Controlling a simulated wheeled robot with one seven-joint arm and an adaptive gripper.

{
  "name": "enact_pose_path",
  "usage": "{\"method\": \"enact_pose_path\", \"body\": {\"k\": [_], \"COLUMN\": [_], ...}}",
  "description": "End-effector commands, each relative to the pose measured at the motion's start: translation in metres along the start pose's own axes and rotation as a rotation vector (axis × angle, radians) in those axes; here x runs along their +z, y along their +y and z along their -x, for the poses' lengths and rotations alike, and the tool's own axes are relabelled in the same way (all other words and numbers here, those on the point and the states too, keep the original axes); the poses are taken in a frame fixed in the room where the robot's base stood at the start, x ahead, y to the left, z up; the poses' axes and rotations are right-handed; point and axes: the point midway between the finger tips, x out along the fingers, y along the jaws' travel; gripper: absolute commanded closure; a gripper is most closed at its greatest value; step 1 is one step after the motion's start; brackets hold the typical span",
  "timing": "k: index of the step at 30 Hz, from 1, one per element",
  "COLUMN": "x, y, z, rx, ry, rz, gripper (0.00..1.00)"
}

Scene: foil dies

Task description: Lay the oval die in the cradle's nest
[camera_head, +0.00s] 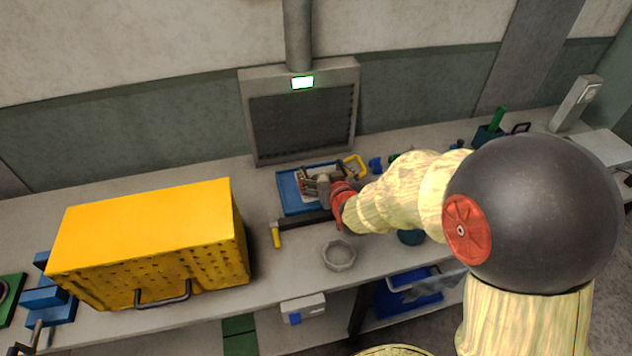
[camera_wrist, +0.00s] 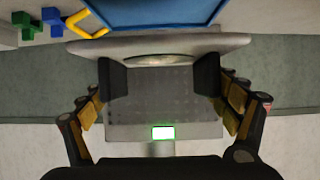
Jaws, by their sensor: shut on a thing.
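My gripper (camera_head: 322,190) reaches over a blue tray (camera_head: 288,193) on the bench in the head view. In the wrist view the two black fingertips of my gripper (camera_wrist: 160,77) stand wide apart. Between them is a pale grey plate-like piece (camera_wrist: 230,43) with a thin tan oval (camera_wrist: 155,57), which I take for the oval die. It reaches past both fingers. In the head view, small metal and brownish parts show at the tray beside my gripper, partly hidden by it. I cannot make out the cradle's nest or tell whether the held piece touches anything.
A large yellow box (camera_head: 145,240) fills the bench's left. A grey hood (camera_head: 302,115) stands behind the tray. A yellow-handled tool (camera_head: 276,236) and a grey round dish (camera_head: 339,255) lie in front. A yellow loop (camera_head: 354,166) and blue block (camera_head: 375,164) stand right of the tray.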

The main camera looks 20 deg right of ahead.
Motion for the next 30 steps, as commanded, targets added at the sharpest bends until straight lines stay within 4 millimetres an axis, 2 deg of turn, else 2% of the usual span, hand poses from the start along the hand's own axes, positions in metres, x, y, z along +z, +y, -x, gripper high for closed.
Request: {"method": "enact_pose_path", "body": {"k": [1,6,12,15,23,27,30], "x": [0.001,-0.001,0.019,0.023,0.030,0.050,0.057], "y": [0.000,0.000,0.000,0.000,0.000,0.000,0.000], "z": [-0.013,-0.052,-0.090,-0.102,-0.117,-0.126,-0.130], "rx": [0.000,0.000,0.000,0.000,0.000,0.000,0.000], "ry": [0.001,0.003,0.002,0.003,0.003,0.001,0.003], "rz": [0.000,0.000,0.000,0.000,0.000,0.000,0.000], "gripper": [0.51,0.51,0.51,0.51,0.51,0.51,0.51]}}
